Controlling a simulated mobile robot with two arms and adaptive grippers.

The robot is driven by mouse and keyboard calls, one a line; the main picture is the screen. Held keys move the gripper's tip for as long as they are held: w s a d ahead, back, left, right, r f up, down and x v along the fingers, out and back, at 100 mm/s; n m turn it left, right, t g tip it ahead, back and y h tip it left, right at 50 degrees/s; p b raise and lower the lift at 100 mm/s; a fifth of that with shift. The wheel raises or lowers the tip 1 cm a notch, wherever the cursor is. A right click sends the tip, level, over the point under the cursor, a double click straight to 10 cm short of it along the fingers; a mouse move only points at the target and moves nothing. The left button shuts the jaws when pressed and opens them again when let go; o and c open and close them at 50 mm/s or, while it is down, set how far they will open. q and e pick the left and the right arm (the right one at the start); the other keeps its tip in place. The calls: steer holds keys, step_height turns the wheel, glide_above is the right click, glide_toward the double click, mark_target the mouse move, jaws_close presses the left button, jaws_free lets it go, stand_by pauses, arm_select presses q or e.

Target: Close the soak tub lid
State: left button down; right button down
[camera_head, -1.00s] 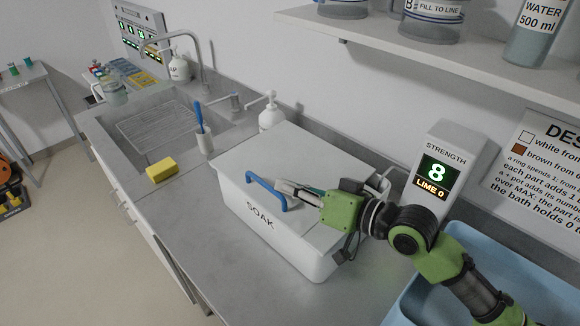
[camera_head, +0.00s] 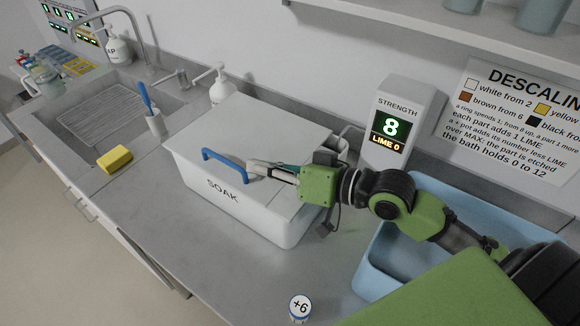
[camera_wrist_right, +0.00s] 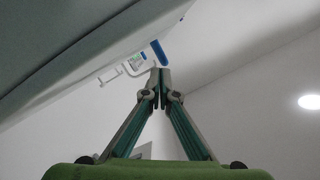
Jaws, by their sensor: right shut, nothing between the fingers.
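The soak tub (camera_head: 222,203) is a white box marked SOAK, standing on the grey counter in the head view. A blue handle (camera_head: 222,160) stands up at the lid's front edge. My right gripper (camera_head: 250,168) is shut and empty, low over the lid just right of the handle. I cannot tell whether it touches the lid. In the right wrist view its fingertips (camera_wrist_right: 160,76) meet. My left gripper is out of view.
A strength display (camera_head: 392,125) stands behind. The counter before the tub is clear.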

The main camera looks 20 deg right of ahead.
mark_target(285, 193)
steer(key=v, duration=0.4)
steer(key=shift+s+r, duration=0.1)
steer(key=shift+r, duration=0.05)
steer(key=shift+s+d+r, duration=0.15)
steer(key=shift+s+d, duration=0.3)
steer(key=shift+d, duration=0.05)
steer(key=shift+v, duration=1.55)
steer(key=shift+w+r, duration=0.1)
steer(key=shift+r, duration=0.1)
